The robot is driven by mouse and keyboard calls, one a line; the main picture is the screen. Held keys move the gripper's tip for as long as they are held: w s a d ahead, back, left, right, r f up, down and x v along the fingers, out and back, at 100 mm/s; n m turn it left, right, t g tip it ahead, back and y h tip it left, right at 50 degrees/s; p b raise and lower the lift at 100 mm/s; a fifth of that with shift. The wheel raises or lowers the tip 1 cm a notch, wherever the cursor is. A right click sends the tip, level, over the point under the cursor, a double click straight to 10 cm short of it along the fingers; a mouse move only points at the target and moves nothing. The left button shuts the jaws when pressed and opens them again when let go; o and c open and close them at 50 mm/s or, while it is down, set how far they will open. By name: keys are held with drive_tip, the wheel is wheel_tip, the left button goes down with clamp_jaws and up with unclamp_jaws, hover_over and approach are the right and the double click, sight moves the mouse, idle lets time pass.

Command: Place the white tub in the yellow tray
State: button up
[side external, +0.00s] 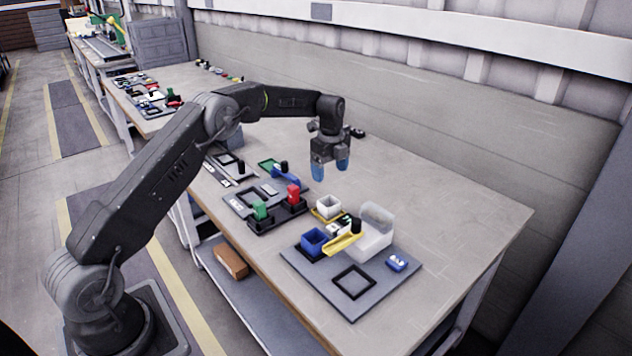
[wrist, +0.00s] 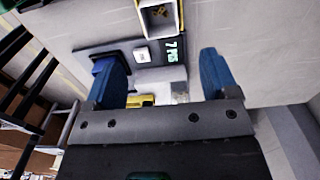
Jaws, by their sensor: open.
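The white tub (side external: 328,206) stands upright on the table near the grey board. The yellow tray (side external: 316,214) shows as a yellow rim around the tub's base, and the tub appears to sit inside it. In the wrist view the tub (wrist: 160,20) is at the top edge, partly cut off, with small yellow pieces inside. My gripper (side external: 331,170) is open and empty, with blue fingertips. It is above the table, clear of the tub, beyond it in the side view. In the wrist view the gripper (wrist: 163,75) has its fingertips wide apart.
A blue tub (side external: 313,240), a yellow part with a black top (side external: 343,242) and a white box with a raised clear lid (side external: 372,240) crowd the grey board (side external: 318,285). The table's right side is clear.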

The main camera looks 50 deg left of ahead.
drive_tip(key=s+d+r+n+t, duration=0.1)
drive_tip(key=s+d+r+n, duration=0.35)
drive_tip(key=s+r, duration=0.4)
drive_tip(key=s+d+r+n+t, duration=0.2)
drive_tip(key=s+d+r+n, duration=0.2)
drive_tip(key=s+d+r, duration=0.45)
drive_tip(key=s+d+n+t, duration=0.2)
drive_tip(key=s+n, duration=0.7)
drive_tip(key=s, duration=1.2)
drive_tip(key=shift+d+f+t, duration=0.3)
drive_tip(key=shift+d+f, duration=0.05)
drive_tip(key=shift+d, duration=0.45)
drive_tip(key=shift+s+n, duration=0.1)
drive_tip(key=shift+n, duration=0.15)
